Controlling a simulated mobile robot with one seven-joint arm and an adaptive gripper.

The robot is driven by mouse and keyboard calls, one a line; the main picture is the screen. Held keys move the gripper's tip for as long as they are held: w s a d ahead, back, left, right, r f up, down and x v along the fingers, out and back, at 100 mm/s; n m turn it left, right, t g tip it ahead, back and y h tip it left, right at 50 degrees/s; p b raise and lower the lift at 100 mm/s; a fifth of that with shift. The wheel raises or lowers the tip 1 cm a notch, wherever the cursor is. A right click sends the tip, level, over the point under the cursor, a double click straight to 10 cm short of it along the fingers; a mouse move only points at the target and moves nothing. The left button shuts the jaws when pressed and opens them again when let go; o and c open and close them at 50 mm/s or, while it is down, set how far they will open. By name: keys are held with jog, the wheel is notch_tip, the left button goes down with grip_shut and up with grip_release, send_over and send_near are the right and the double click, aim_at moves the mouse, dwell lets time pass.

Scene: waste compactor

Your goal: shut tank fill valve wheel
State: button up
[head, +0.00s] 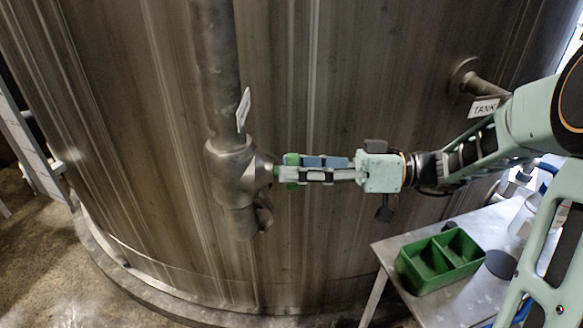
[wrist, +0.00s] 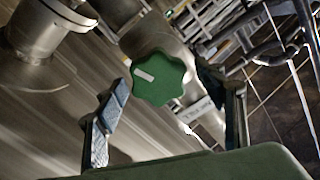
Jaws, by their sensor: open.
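The green valve wheel (wrist: 158,82), lobed with a pale mark on its face, sits between my open fingers in the wrist view. In the head view only a bit of the wheel (head: 290,160) shows, at the right side of the grey valve body (head: 230,172) on a vertical pipe. My gripper (head: 285,172) reaches in from the right with its fingertips at the wheel. In the wrist view my gripper (wrist: 168,88) has one finger to each side of the wheel. I cannot tell whether the fingers touch it.
A large steel tank (head: 330,75) fills the background. A sign reading "TANK" (head: 484,107) hangs by a pipe stub at the right. A metal table (head: 400,300) at lower right carries a green divided bin (head: 440,260). The floor (head: 35,255) at left is clear.

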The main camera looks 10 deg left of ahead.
jog(key=shift+a, duration=0.35)
jog(key=shift+c, duration=0.7)
jog(key=c, duration=1)
jog(key=shift+c, duration=0.2)
jog(key=shift+m, duration=0.3)
